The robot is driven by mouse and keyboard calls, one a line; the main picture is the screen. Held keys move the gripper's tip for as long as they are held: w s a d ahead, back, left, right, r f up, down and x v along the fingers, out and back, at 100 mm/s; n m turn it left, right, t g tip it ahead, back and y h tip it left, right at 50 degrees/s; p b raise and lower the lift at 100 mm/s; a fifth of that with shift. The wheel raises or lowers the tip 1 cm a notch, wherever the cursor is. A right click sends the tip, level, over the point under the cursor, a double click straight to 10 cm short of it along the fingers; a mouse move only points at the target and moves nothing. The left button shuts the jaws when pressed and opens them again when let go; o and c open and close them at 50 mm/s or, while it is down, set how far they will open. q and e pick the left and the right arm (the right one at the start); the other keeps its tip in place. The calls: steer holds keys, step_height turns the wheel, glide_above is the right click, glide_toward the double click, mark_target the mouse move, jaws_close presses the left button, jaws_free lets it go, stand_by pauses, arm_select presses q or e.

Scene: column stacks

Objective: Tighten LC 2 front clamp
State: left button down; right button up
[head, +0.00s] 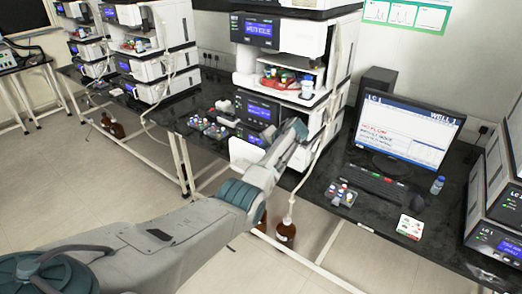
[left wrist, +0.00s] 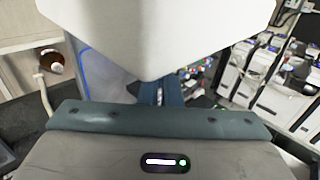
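The middle instrument stack (head: 299,38) has white modules with blue displays, whose small text I cannot read surely, so I cannot confirm which stack is LC 2. My left arm reaches from the lower left to this stack's lower front. Its far end covers part of the lower modules, and I cannot make out the fingertips. A white panel (head: 246,153) shows low at the stack's front, just left of my arm. In the left wrist view a large white block (left wrist: 155,35) fills the top centre and hides what is behind it. No front clamp can be made out. My right gripper is out of view.
Coloured bottle caps (head: 209,128) stand on the dark bench left of the arm. A monitor (head: 405,132) reading LC 1, a keyboard (head: 375,185) and a small bottle (head: 437,185) are to the right. A brown bottle (head: 286,231) stands on the floor, also in the left wrist view (left wrist: 51,61).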

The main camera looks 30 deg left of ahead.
arm_select(q)
steer(key=c, duration=1.6)
jaws_free()
steer(key=b+v, duration=0.3)
steer(key=v, duration=0.7)
steer(key=shift+d+r+b, duration=0.25)
steer(key=shift+b, duration=0.15)
steer(key=shift+d, duration=0.1)
